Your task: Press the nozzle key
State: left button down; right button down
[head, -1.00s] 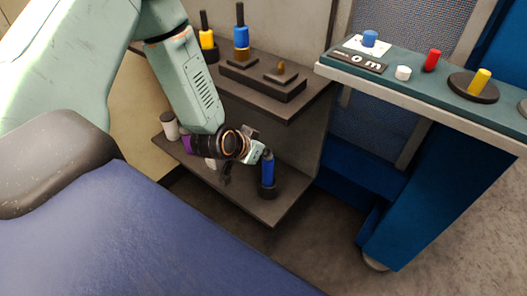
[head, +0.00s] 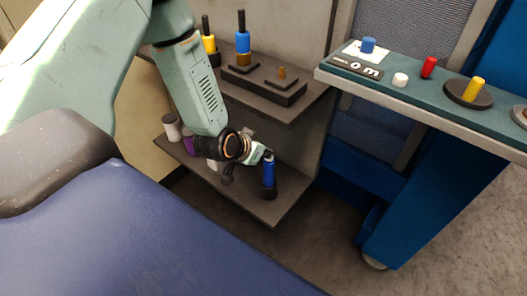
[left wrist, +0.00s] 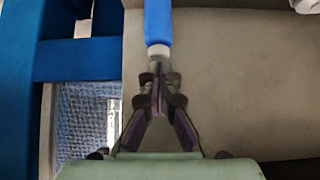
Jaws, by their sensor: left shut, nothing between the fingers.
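No key marked as a nozzle key can be told by its look. My left gripper (head: 262,153) is over the lower shelf, close to the top of an upright blue cylinder (head: 269,172) with a dark base. In the left wrist view its fingers (left wrist: 158,72) are shut together and empty. There, the blue cylinder (left wrist: 158,22) with its pale tip lies just beyond the fingertips; I cannot tell whether they touch. My right gripper is not in view.
The dark lower shelf (head: 262,212) also bears a white bottle (head: 171,127) and a purple one (head: 190,145). The upper shelf holds a blue-and-black piece (head: 242,42) and a yellow one (head: 208,43). A teal bench (head: 410,90) with coloured pegs stands at right.

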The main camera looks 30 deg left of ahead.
pick_arm(q)
jog(key=w+r+p+v, duration=0.1)
jog(key=p+v, duration=0.6)
jog(key=v, duration=0.4)
jog(key=shift+r, duration=0.2)
jog(key=shift+s, duration=0.1)
dwell(0.4)
dwell(0.8)
